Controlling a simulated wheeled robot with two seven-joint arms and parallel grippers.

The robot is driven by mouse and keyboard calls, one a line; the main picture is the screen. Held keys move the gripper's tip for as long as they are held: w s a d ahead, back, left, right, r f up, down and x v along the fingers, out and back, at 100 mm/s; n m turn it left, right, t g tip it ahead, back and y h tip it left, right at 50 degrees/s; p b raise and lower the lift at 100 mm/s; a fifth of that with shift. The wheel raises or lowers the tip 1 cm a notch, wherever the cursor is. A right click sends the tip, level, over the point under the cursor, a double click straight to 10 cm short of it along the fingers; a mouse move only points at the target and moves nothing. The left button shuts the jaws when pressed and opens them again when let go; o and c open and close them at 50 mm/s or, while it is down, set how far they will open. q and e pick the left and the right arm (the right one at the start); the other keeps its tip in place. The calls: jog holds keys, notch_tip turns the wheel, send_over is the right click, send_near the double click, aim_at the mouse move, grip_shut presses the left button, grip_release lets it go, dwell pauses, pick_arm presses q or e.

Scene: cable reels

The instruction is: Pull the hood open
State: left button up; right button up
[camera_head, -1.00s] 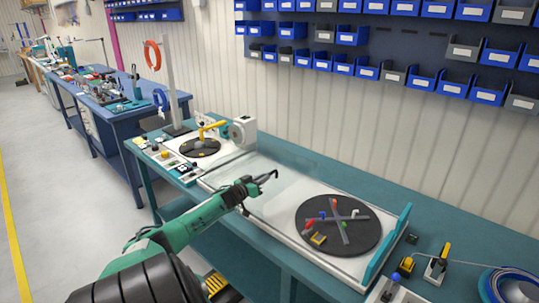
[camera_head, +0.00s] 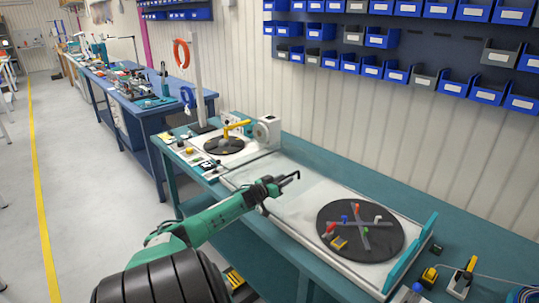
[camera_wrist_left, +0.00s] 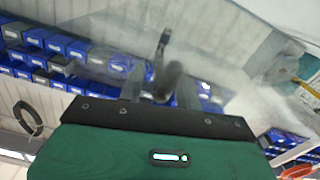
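The hood (camera_head: 310,185) is a clear, faint cover on the white-based machine on the teal bench; its edges are hard to make out. A thin dark hooked bar (camera_head: 291,177), perhaps its handle, stands at the end of my left gripper (camera_head: 270,187). In the left wrist view the grey fingers of this gripper (camera_wrist_left: 160,90) stand apart, with a dark curved bar (camera_wrist_left: 163,48) rising between them. I cannot tell whether they touch it. Hazy clear panels fill much of that view. My right gripper is not in view.
A dark round turntable (camera_head: 360,231) with a grey cross and coloured pieces lies on the machine's base. A teal upright plate (camera_head: 412,252) stands at its right end. A smaller reel unit (camera_head: 223,145) with a yellow arm is behind left. Blue bins (camera_head: 395,74) line the wall.

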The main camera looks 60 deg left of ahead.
pick_arm(q)
jog(key=v, duration=1.3)
jog(key=shift+s+a, duration=0.1)
jog(key=shift+s, duration=0.05)
dwell(0.5)
